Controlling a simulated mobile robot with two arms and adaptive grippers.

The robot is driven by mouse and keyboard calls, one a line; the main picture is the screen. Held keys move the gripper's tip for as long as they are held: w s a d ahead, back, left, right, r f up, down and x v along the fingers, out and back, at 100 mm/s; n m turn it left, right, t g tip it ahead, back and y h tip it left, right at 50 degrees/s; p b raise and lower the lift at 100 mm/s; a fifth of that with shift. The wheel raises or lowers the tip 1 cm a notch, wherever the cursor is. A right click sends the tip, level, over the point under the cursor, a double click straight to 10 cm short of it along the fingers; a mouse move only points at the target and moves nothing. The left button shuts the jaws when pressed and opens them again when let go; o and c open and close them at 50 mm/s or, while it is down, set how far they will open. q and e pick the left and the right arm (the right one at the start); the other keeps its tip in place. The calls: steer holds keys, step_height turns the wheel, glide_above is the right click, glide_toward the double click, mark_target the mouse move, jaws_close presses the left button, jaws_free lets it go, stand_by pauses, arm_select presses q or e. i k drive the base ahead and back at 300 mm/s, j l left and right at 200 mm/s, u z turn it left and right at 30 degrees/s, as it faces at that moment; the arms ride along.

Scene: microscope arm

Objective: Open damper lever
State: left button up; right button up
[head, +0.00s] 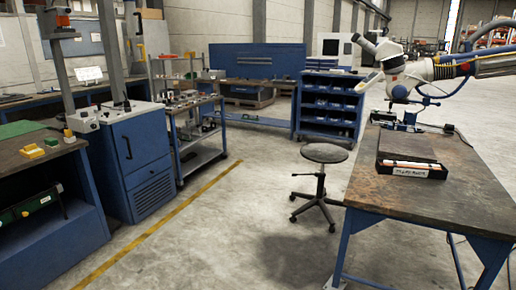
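No part that I can clearly make out as a damper lever shows in the head view. A white microscope head (390,58) with angled eyepieces hangs over the back of the right workbench. A thick white and grey arm (445,68) with blue and yellow hoses reaches it from the right edge. Thin blue jointed rods (436,97) hang below it, and a small blue stand (410,117) is on the bench under it. Any lever there is too small to tell. Neither of my grippers shows.
The right workbench (375,195) carries a dark tray with a labelled front (409,171). A black stool (325,153) stands left of it. A blue cabinet (139,139), a metal cart (199,162) and another bench (25,156) line the left. The middle floor is clear.

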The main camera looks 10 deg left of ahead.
mark_target(129, 47)
steer(key=i+j+u, duration=0.3)
steer(key=u, duration=0.15)
steer(key=i+j+u, duration=0.45)
steer(key=i+u, duration=0.45)
steer(key=i+j, duration=0.1)
steer(key=i, duration=0.8)
steer(key=i+j, duration=0.1)
steer(key=i, duration=0.75)
steer(key=i+j+z, duration=0.15)
steer(key=i, duration=0.25)
steer(key=i+z, duration=0.15)
steer(key=i, duration=0.25)
steer(key=i+j, duration=0.25)
steer(key=i+j+u, duration=0.1)
steer(key=i, duration=0.3)
steer(key=j, duration=0.1)
